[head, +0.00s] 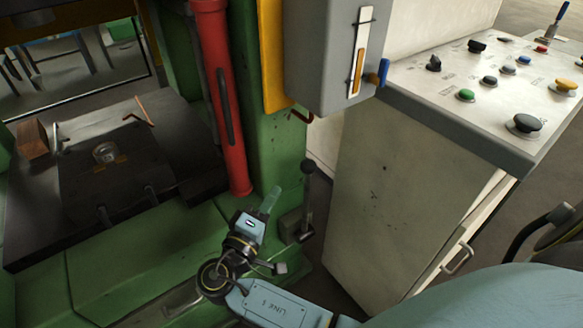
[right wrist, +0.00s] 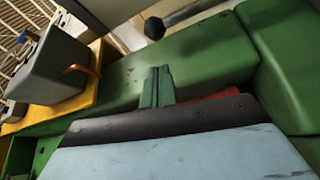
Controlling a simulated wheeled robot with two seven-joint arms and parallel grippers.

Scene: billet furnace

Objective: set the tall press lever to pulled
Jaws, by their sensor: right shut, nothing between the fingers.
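The tall press lever (head: 307,190) stands nearly upright beside the green press column, with a dark round knob on top and a grey base at floor side. In the right wrist view its dark knob and shaft (right wrist: 155,27) show at the top, beyond the fingers. My right gripper (head: 271,197) is just left of the lever in the head view, with a visible gap to it. Its green fingers are shut and empty, and they also show in the right wrist view (right wrist: 157,78). My left gripper is not in view.
A grey box (head: 328,50) with a blue knob hangs above the lever. A pale control console (head: 400,170) with several buttons stands close on its right. The green press (head: 150,250) with a dark bed (head: 190,135) and a red cylinder (head: 217,90) is on the left.

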